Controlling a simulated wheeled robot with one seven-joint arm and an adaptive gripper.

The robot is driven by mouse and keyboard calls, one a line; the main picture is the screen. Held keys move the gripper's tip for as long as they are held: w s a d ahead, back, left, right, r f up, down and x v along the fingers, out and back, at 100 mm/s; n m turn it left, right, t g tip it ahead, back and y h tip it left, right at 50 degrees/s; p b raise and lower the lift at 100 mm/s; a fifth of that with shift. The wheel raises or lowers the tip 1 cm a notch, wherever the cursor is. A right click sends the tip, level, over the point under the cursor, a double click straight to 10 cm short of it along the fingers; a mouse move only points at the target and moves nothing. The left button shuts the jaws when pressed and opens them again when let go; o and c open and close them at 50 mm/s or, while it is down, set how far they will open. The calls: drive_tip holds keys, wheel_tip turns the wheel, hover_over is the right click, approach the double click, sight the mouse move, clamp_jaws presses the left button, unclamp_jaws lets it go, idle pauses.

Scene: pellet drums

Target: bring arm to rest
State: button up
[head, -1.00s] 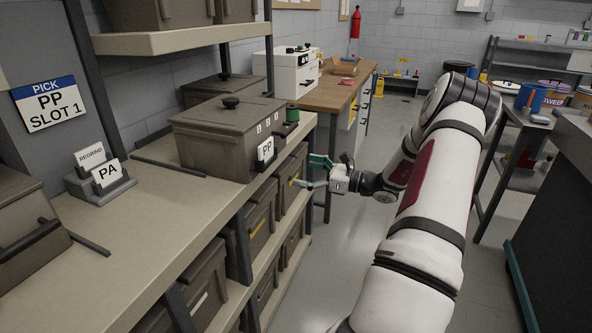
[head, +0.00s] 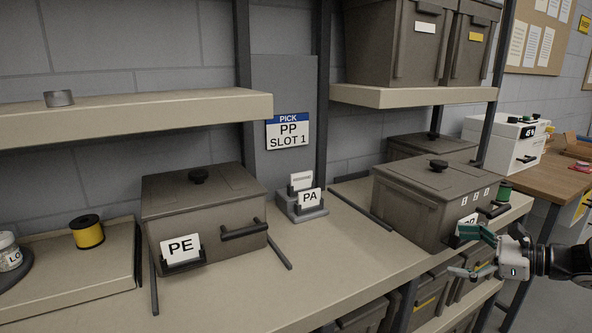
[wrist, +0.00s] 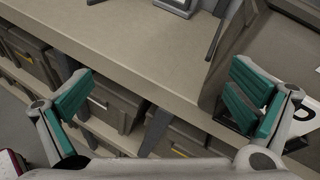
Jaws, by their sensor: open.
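My gripper (head: 474,253) is at the right edge of the head view, in front of the lidded drum box with the PP card (head: 425,200). Its green-padded fingers are spread apart and nothing is between them. In the wrist view, the open fingers (wrist: 160,105) are over the front edge of the shelf, and part of a white card (wrist: 297,115) shows behind the right finger. In the head view, the finger covers part of the PP card (head: 466,222); I cannot tell whether they touch.
A PE box (head: 205,215) and a card holder marked PA (head: 305,208) stand on the shelf (head: 340,255). More bins (head: 435,300) sit below.

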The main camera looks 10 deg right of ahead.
drive_tip(key=s+a+r+n+g+h, duration=0.1)
drive_tip(key=s+a+r+n+g, duration=0.2)
drive_tip(key=a, duration=0.4)
drive_tip(key=s+a+r+n+g+h, duration=0.1)
drive_tip(key=s+a+r+n+g, duration=0.15)
drive_tip(key=a+n, duration=0.4)
drive_tip(key=s+a+r+n+g, duration=0.2)
drive_tip(key=s+a+n+g, duration=0.1)
drive_tip(key=a, duration=0.5)
drive_tip(key=s+a+r+n+h, duration=0.1)
drive_tip(key=s+a+n+h, duration=0.1)
drive_tip(key=s+n, duration=0.2)
drive_tip(key=s+a+r+n+t+h, duration=0.1)
drive_tip(key=s+r+n+h, duration=0.1)
drive_tip(key=s, duration=0.5)
drive_tip(key=s+a+r+n+h, duration=0.1)
drive_tip(key=s+a+n+h, duration=0.1)
drive_tip(key=s+n, duration=0.4)
drive_tip(key=shift+s+a+r+h+p, duration=0.25)
drive_tip(key=shift+a+h+p, duration=0.15)
drive_tip(key=shift+h, duration=0.4)
